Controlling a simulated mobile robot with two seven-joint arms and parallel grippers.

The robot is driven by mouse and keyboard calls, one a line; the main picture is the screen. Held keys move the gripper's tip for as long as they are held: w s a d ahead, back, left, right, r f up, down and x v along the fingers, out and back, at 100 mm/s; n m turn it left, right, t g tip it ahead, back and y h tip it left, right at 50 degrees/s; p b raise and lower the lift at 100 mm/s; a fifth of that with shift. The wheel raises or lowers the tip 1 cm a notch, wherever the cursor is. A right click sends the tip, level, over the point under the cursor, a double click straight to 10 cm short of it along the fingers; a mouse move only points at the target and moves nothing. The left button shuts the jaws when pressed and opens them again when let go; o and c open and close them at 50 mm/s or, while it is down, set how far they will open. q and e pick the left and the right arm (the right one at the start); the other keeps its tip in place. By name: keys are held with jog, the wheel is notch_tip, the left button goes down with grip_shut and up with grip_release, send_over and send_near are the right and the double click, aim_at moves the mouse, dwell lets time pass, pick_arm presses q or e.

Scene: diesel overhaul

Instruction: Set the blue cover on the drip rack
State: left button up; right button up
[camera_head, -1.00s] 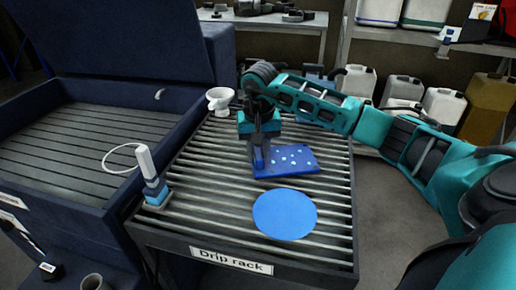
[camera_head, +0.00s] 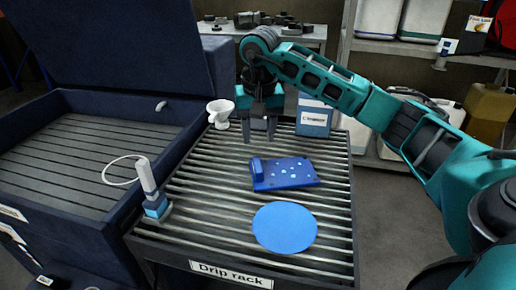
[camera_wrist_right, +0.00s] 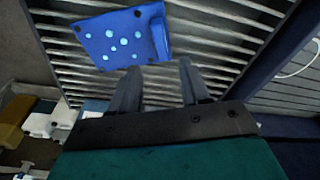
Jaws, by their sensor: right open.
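The blue cover (camera_head: 285,173) lies on the slats of the drip rack (camera_head: 198,190). It is a flat plate with several pale spots and a raised block at its left end. It also shows in the right wrist view (camera_wrist_right: 122,38). My right gripper (camera_head: 259,138) is open and empty, above and behind the cover, apart from it. Its two fingers (camera_wrist_right: 160,85) show in the right wrist view with the cover beyond them. My left gripper is not in view.
A blue disc (camera_head: 285,228) lies on the rack in front of the cover. A white cup-shaped part (camera_head: 220,113), a blue-and-white brush-like tool (camera_head: 153,190) and a labelled blue box (camera_head: 314,118) stand around the rack's edges. The dark open washer (camera_head: 90,150) borders it at left.

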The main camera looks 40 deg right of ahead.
notch_tip(320, 180, up, 2)
jog(key=shift+s+r, duration=0.1)
jog(key=shift+r, duration=0.15)
jog(key=shift+a, duration=0.1)
dwell(0.4)
